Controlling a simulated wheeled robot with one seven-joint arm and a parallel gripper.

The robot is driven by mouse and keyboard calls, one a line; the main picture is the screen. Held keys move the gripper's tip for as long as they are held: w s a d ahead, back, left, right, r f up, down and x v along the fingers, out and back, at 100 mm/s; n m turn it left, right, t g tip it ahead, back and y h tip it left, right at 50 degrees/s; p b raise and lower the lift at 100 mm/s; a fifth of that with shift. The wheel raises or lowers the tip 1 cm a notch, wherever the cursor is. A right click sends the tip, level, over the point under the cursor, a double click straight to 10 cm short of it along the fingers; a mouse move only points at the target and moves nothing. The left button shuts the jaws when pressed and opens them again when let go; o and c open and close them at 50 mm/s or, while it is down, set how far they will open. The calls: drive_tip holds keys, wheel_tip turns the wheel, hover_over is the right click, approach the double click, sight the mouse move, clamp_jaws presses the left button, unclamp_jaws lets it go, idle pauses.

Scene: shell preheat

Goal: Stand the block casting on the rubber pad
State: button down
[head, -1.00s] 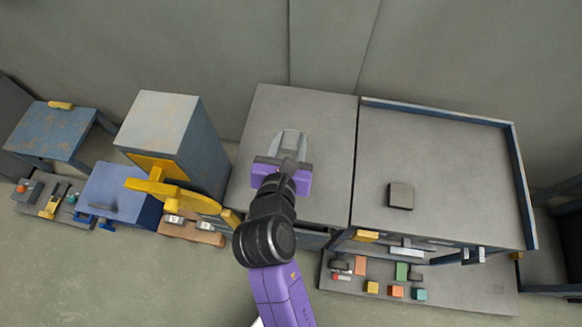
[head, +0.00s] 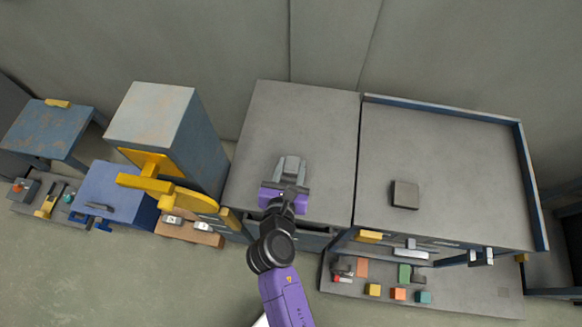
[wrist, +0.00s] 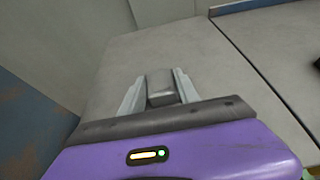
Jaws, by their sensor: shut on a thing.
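My gripper (head: 290,167) is over the front part of the left grey worktop (head: 300,120) in the head view. In the wrist view my gripper (wrist: 159,84) has its two light fingers on either side of a small grey block casting (wrist: 161,88), which it is shut on. The casting's lower part is hidden in the wrist view, and I cannot tell its height above the worktop. A dark square pad (head: 405,194), likely the rubber pad, lies flat on the right worktop (head: 440,150) with nothing on it.
A blue rim (head: 440,107) edges the right worktop at the back and right. A tall cabinet with a yellow handle (head: 165,193) stands left of my arm. Several coloured blocks (head: 398,293) lie on a low shelf in front. The right worktop is otherwise clear.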

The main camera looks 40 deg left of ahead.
drive_tip(key=shift+f, duration=0.1)
drive_tip(key=c, duration=0.9)
unclamp_jaws()
drive_tip(key=shift+r, duration=0.2)
drive_tip(key=v, duration=1.2)
drive_tip(key=shift+f+p, duration=0.1)
drive_tip(key=shift+p, duration=0.2)
drive_tip(key=shift+d, duration=0.1)
